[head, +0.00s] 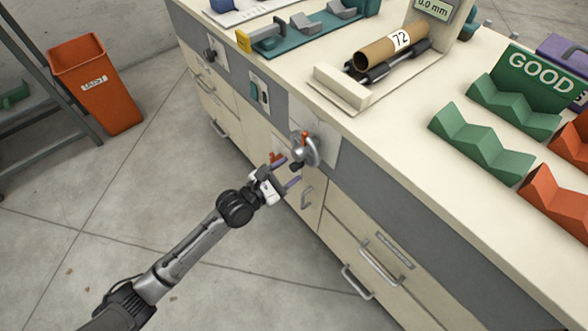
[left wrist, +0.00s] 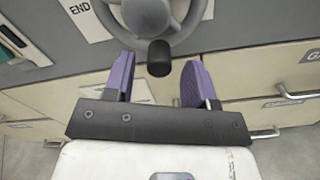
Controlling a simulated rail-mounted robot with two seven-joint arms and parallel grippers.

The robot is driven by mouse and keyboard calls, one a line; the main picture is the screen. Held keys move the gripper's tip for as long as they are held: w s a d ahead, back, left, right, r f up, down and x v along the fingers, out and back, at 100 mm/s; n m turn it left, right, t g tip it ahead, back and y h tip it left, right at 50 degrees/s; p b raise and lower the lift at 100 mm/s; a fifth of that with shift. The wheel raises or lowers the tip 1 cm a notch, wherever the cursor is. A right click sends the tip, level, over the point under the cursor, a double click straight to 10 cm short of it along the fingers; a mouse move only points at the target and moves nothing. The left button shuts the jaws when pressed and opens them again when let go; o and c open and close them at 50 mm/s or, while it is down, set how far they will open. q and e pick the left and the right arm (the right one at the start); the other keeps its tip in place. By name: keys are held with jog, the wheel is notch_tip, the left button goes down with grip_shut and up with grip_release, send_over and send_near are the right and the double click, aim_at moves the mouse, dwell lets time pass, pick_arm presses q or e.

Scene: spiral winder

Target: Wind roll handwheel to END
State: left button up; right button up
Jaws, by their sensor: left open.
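The grey roll handwheel (head: 311,152) is mounted on the front of the bench, with a red mark near its top. In the left wrist view its rim (left wrist: 185,38) crosses the top, with a black knob (left wrist: 159,58) hanging at the lower side. A white label reading END (left wrist: 80,9) is at the upper left of that view. My left gripper (head: 286,172) is open in front of the wheel. Its purple fingers (left wrist: 158,82) stand on either side of the knob, with gaps showing. Contact with the knob cannot be told. My right gripper is not in view.
Drawers and doors with protruding handles (head: 381,265) lie below the wheel. A brown tube (head: 388,50) marked 72 rests on the bench top. Green V-shaped racks (head: 478,143) stand at the right. An orange bin (head: 98,85) stands on the floor, which is otherwise mostly open.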

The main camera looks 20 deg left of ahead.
pick_arm(q)
jog(key=shift+b+x, duration=0.35)
jog(key=shift+x, duration=0.9)
jog(key=shift+c, duration=0.2)
jog(key=c, duration=0.9)
